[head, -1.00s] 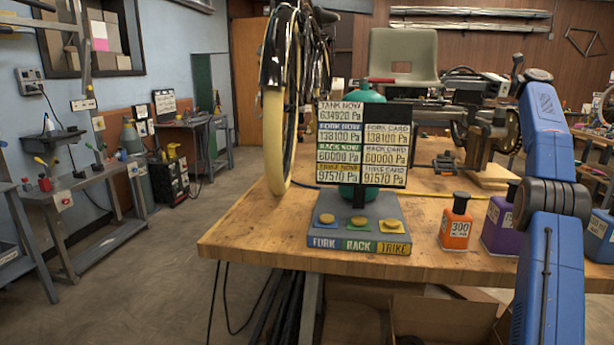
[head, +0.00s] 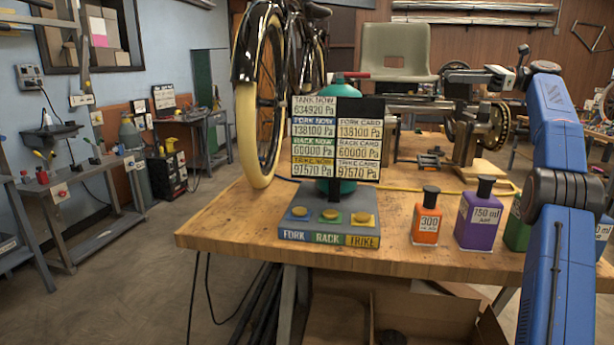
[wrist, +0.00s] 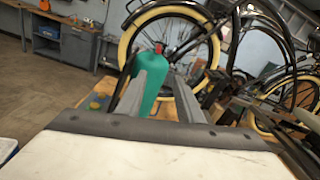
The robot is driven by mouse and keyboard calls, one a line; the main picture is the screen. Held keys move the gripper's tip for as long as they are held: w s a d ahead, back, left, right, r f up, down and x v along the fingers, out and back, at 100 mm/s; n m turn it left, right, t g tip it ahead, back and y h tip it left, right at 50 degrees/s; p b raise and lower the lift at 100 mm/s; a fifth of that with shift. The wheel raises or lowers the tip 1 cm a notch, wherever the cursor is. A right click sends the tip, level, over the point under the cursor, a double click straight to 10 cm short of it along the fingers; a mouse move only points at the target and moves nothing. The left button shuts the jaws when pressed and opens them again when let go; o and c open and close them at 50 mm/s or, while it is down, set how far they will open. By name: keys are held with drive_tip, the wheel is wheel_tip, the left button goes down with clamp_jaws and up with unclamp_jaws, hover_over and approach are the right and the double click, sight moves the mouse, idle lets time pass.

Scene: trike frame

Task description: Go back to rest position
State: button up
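My blue arm (head: 562,130) rises at the right of the head view. My gripper (head: 490,72) is at its upper end, raised above the workbench and pointing left. In the wrist view my gripper (wrist: 165,72) shows two grey fingers apart, with nothing held between them. The green tank (wrist: 151,100) shows beyond the fingers, apart from them. In the head view the pressure board (head: 337,138) stands in front of the tank, above a base with FORK, RACK and TRIKE buttons (head: 330,215). The fork and card readings both show 138100 Pa.
The wooden workbench (head: 420,258) holds an orange bottle (head: 426,222), a purple bottle (head: 478,220) and a green bottle (head: 516,232) near my arm. A bicycle wheel (head: 265,100) stands behind the left end. A cardboard box (head: 420,315) lies below. Floor at left is open.

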drive_tip(key=s+a+t+h, duration=0.1)
drive_tip(key=s+a+h, duration=0.1)
drive_tip(key=a, duration=0.7)
drive_tip(key=s+a+f+n+h, duration=0.25)
drive_tip(key=s+a+f, duration=0.35)
drive_tip(key=s, duration=0.3)
drive_tip(key=s+a+f+n+h, duration=0.2)
drive_tip(key=s+a+f+h, duration=0.3)
drive_tip(key=s, duration=0.4)
drive_tip(key=s+d+f+n+h, duration=0.2)
drive_tip(key=s+f+n+h, duration=0.6)
drive_tip(key=s+f, duration=2.6)
drive_tip(key=s+n, duration=0.2)
drive_tip(key=n, duration=0.3)
drive_tip(key=shift+s+d+f, duration=0.15)
drive_tip(key=shift+s+f, duration=0.05)
drive_tip(key=shift+s, duration=0.2)
